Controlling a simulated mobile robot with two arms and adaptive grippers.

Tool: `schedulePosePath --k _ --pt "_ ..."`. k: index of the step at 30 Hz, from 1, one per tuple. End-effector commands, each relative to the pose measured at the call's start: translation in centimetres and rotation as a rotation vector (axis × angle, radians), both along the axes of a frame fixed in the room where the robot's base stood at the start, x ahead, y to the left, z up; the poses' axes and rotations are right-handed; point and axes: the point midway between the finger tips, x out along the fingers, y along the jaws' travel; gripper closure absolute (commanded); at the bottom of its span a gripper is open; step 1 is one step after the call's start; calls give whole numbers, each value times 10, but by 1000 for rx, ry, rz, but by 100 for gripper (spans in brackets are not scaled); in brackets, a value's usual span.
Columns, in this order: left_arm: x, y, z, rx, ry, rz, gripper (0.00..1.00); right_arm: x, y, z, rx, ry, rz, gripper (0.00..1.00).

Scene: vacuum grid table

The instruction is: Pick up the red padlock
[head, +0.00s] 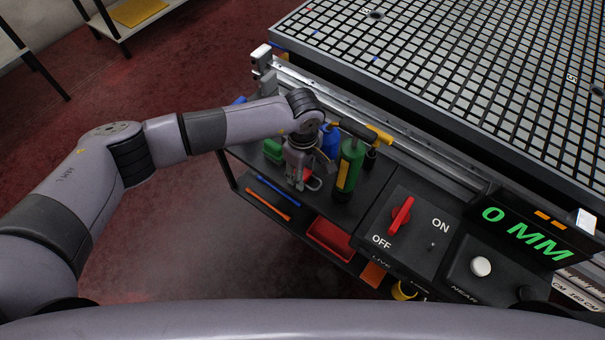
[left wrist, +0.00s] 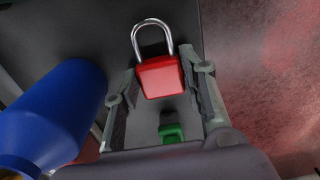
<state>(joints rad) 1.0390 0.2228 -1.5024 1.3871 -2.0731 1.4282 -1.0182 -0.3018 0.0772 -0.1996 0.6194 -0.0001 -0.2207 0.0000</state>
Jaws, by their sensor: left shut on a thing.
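The red padlock (left wrist: 160,76) with a silver shackle shows between the fingers of my left gripper (left wrist: 160,85) in the left wrist view. The fingers are closed on the sides of its red body, and the shackle points away from the palm. In the head view my left gripper (head: 302,180) is low over the dark shelf beside the grid table, and only a small bit of the red padlock (head: 313,183) shows there, the rest hidden by the gripper. I cannot tell whether the padlock touches the shelf. My right gripper is not in view.
A green bottle (head: 348,165) stands close right of my left gripper, with a blue object (head: 329,140) behind it. A green item (head: 273,150) lies left. The control panel with a red switch (head: 401,215) is further right. The grid table (head: 470,80) rises behind.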

Motion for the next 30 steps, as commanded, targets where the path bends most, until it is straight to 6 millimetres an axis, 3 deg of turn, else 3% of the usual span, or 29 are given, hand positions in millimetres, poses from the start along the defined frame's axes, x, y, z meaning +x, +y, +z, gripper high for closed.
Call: schedulePosePath --k 11,20,26,30 --pt "0 0 1 -1 -1 0 98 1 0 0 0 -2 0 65" --pt "1 0 5 -1 -2 0 100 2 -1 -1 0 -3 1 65" --pt "1 -1 28 -2 -5 -1 100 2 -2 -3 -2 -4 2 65" --pt "2 0 55 -3 -5 -1 100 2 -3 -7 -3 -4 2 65"
